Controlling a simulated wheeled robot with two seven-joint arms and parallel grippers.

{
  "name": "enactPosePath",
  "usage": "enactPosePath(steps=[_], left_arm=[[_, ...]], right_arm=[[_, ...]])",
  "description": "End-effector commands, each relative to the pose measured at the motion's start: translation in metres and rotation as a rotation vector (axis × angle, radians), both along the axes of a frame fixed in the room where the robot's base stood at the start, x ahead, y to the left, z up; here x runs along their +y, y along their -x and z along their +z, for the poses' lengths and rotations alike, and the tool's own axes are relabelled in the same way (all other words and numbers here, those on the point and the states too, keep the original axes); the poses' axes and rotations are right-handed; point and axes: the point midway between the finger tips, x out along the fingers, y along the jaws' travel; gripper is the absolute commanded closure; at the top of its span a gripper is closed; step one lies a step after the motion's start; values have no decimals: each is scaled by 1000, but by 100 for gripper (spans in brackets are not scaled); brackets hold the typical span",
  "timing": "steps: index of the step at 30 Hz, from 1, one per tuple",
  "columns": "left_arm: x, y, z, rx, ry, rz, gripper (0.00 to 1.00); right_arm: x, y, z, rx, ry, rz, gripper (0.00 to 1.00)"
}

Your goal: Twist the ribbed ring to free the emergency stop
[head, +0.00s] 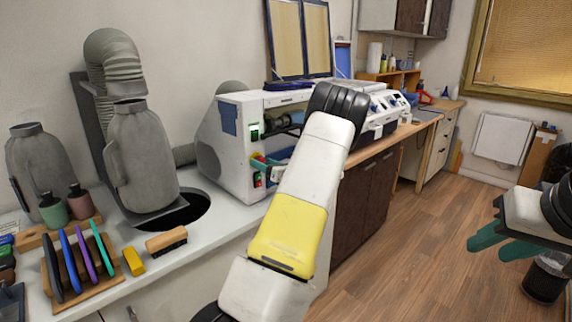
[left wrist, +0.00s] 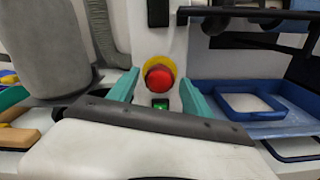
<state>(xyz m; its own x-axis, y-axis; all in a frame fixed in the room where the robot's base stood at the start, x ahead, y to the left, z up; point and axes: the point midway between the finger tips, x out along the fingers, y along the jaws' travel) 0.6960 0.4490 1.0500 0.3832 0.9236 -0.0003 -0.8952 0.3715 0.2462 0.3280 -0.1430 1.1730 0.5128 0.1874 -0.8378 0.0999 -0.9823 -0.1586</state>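The emergency stop is a round red button (left wrist: 160,78) on the white machine's side panel, with a yellow disc (left wrist: 161,62) around it. Ribs on a ring cannot be made out at this size. My left gripper (left wrist: 158,95) is open, its two teal fingers pointing at the panel, one on each side below and beside the red button. Contact cannot be told. In the head view my left gripper (head: 268,163) is at the machine's side, partly hidden by my arm. My right gripper (head: 500,243) is at the far right, over the floor, with its teal fingers apart and empty.
A lit green switch (left wrist: 160,104) sits just below the red button. A blue tray (left wrist: 215,92) lies to the right. The white machine (head: 228,140) stands on the counter, with grey ducting (head: 140,150) to its left. A brush (head: 166,241) and a coloured rack (head: 80,285) lie nearer.

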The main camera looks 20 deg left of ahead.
Motion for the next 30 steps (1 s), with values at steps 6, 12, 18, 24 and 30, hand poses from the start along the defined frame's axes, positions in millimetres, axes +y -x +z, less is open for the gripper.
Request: enactPosePath(steps=[6, 12, 18, 24, 30], left_arm=[[0, 0, 0, 0, 0, 1, 40], [-6, 2, 0, 0, 0, -1, 40], [-25, 10, 0, 0, 0, -1, 40], [-43, 18, 0, 0, 1, -1, 40], [-62, 25, 0, 0, 0, -1, 40]], right_arm=[[0, 0, 0, 0, 0, 0, 64], [0, 0, 0, 0, 0, 0, 64], [0, 0, 0, 0, 0, 0, 64], [0, 0, 0, 0, 0, 0, 64], [0, 0, 0, 0, 0, 0, 64]])
